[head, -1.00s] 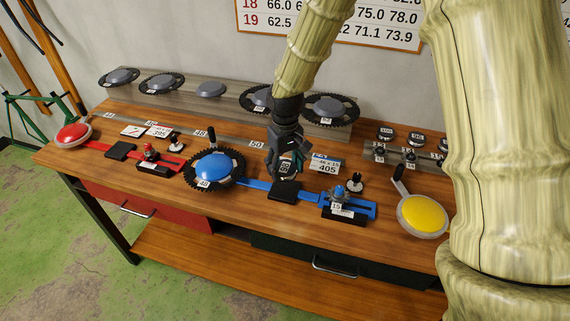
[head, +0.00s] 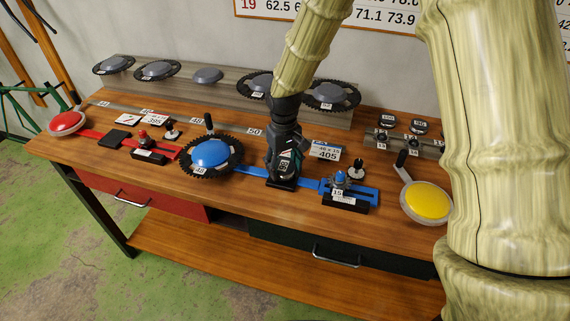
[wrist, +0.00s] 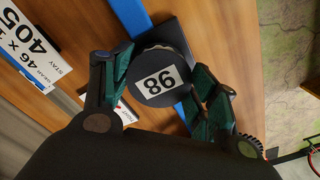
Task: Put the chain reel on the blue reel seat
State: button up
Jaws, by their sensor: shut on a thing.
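The chain reel (wrist: 155,79) is a dark round disc with a white label reading 98. My gripper (wrist: 162,80) is shut on it, with green-padded fingers on both sides. In the head view my gripper (head: 284,165) stands over the blue bar, at the black square seat (head: 281,184), whose front edge shows below the fingers. In the wrist view the seat (wrist: 178,32) shows just beyond and under the reel. The reel is low over or on the seat; I cannot tell whether they touch.
A blue-capped post block (head: 342,190) and a 405 card (head: 325,150) stand to the right. A blue-domed chainring (head: 211,155) is close on the left. A yellow disc (head: 427,202) lies farther right. The front bench strip is clear.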

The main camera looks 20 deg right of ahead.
aim_at(284, 166)
jog(key=shift+f, duration=0.5)
dwell(0.3)
jog(key=o, duration=1.5)
jog(key=shift+s, duration=0.1)
notch_tip(284, 166, up, 12)
jog(key=shift+f, duration=0.1)
